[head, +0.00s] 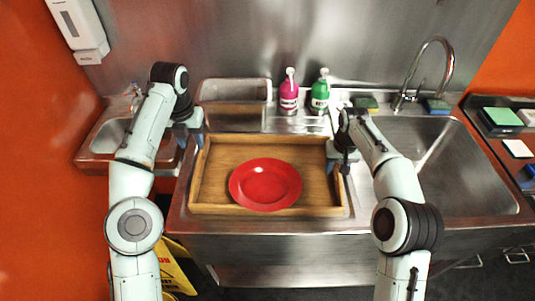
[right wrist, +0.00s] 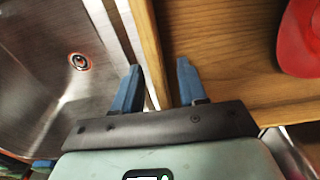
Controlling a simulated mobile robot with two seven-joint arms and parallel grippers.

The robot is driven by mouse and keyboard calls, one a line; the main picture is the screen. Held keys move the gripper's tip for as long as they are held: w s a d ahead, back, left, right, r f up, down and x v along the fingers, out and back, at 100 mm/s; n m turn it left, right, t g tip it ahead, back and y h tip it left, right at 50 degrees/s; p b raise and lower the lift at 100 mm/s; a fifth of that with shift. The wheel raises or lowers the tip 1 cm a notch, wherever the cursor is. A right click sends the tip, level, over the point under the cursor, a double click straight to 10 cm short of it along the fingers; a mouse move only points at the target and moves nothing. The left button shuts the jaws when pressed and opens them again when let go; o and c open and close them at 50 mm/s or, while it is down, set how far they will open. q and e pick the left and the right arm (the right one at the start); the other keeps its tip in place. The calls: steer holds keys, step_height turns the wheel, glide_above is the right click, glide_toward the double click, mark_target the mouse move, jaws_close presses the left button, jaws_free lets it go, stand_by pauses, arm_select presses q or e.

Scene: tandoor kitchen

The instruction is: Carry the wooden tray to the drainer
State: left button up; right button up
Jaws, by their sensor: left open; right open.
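The wooden tray (head: 218,160) sits on the flat steel part of the sink unit, which looks like the drainer (head: 360,192). A red plate (head: 265,185) lies in the tray, a little right of its middle and towards the front. My left gripper (head: 194,138) is open at the tray's back left side; its fingertips are partly hidden. My right gripper (head: 345,160) is open at the tray's right side. In the right wrist view its two blue fingers (right wrist: 157,82) stand either side of the tray's side wall (right wrist: 150,45), with a gap showing.
A large basin with a tap (head: 437,60) is at the right, a small basin (head: 110,135) at the left. Pink (head: 289,97) and green (head: 320,97) bottles stand behind the tray, near a steel container (head: 235,90). A yellow floor sign (head: 175,270) is below left.

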step_height(320, 180, up, 12)
steer(key=shift+s, duration=0.45)
stand_by(0.4)
stand_by(0.5)
